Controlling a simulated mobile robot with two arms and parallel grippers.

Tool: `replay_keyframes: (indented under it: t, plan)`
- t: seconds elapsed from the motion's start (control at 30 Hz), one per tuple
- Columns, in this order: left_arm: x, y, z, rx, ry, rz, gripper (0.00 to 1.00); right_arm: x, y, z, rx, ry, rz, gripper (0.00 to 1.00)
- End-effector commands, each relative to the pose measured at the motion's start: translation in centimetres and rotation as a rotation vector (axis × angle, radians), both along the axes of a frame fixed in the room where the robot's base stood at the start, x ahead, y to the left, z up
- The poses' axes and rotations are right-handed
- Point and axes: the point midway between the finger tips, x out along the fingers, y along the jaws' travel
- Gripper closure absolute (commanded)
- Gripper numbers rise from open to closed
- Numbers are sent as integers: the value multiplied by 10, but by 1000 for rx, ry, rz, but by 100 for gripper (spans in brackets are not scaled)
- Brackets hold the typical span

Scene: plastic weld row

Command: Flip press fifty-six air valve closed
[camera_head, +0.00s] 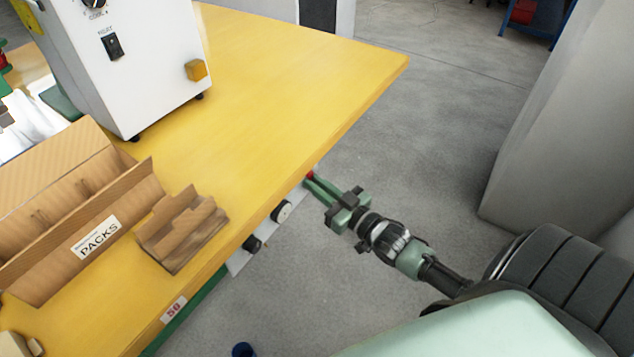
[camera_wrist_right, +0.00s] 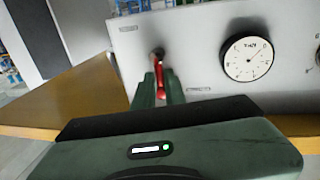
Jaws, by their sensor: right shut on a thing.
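The air valve's red lever (camera_wrist_right: 159,80) juts from a dark pivot on a pale metal panel (camera_wrist_right: 205,75), which is fixed along the table's edge. My right gripper (camera_wrist_right: 160,92) is shut on this lever, one green finger on each side of it. In the head view my right gripper (camera_head: 312,183) reaches the panel's far end, and only a speck of the red lever (camera_head: 309,175) shows. A round white gauge (camera_head: 282,211) sits on the panel beside the valve; it also shows in the right wrist view (camera_wrist_right: 247,57). My left gripper is not in view.
The yellow table (camera_head: 290,70) carries a white machine (camera_head: 135,60), a cardboard box marked PACKS (camera_head: 60,262) and a small cardboard holder (camera_head: 180,235). A black knob (camera_head: 252,244) and a red-numbered label (camera_head: 174,309) are along the edge. Grey floor lies open beyond.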

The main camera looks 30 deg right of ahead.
Motion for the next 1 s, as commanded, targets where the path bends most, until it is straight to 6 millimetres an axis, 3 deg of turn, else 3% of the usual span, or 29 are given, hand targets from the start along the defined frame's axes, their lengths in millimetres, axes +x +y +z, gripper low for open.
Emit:
replay_keyframes:
  t: [0.03,0.13,0.2,0.23,0.63,1.0]
  plan:
    - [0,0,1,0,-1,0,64,2,-1,8,-2,-21,1,100]
    - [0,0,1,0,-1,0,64,3,-1,9,-1,-22,1,100]
    - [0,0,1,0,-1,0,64,3,-1,9,-1,-22,1,74]
    - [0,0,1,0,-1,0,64,3,-1,9,-1,-21,1,67]
    - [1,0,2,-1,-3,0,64,-5,-1,3,1,-7,1,67]
    - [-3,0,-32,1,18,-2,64,-62,-13,2,1,-9,1,67]
